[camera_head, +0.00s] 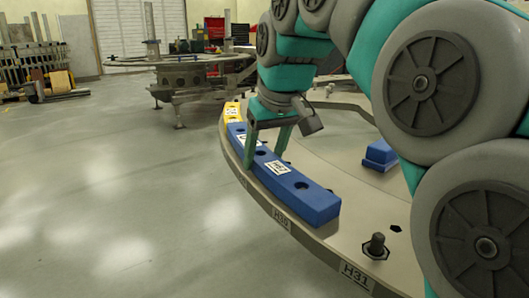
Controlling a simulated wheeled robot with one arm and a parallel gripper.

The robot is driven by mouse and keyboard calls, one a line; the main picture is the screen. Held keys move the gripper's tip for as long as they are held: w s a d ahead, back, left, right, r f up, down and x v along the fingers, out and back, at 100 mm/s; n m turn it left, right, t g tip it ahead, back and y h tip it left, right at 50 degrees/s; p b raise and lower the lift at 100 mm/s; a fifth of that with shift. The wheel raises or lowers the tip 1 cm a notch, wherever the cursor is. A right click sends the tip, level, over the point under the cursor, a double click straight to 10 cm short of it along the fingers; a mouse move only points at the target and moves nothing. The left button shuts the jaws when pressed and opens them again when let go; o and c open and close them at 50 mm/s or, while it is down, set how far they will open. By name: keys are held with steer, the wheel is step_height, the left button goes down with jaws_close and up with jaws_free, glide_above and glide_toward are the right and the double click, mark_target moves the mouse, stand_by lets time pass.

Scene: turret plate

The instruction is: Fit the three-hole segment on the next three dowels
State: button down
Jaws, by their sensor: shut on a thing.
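A long blue segment (315,203) with dark holes and white labels lies along the outer rim of the ring-shaped turret plate (343,228). My gripper (264,151) is shut on it, one teal finger on each side, partly hiding its middle. I cannot tell whether its underside touches the plate, or whether the far blue part is a separate piece. A yellow segment (231,109) sits just beyond the blue on the same rim. A bare dark dowel (376,245) stands upright on the plate near the H31 label, in front of the blue segment's near end.
A blue block (380,153) sits on the plate farther right, partly behind my arm. My arm covers the right side of the view. Another round metal structure (190,78) stands behind. A red cabinet (215,28) is at the back. The grey floor on the left is clear.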

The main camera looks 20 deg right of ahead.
steer(key=shift+w, duration=0.1)
stand_by(0.3)
steer(key=shift+c, duration=0.2)
jaws_free()
steer(key=shift+f, duration=0.1)
steer(key=shift+v, duration=3.9)
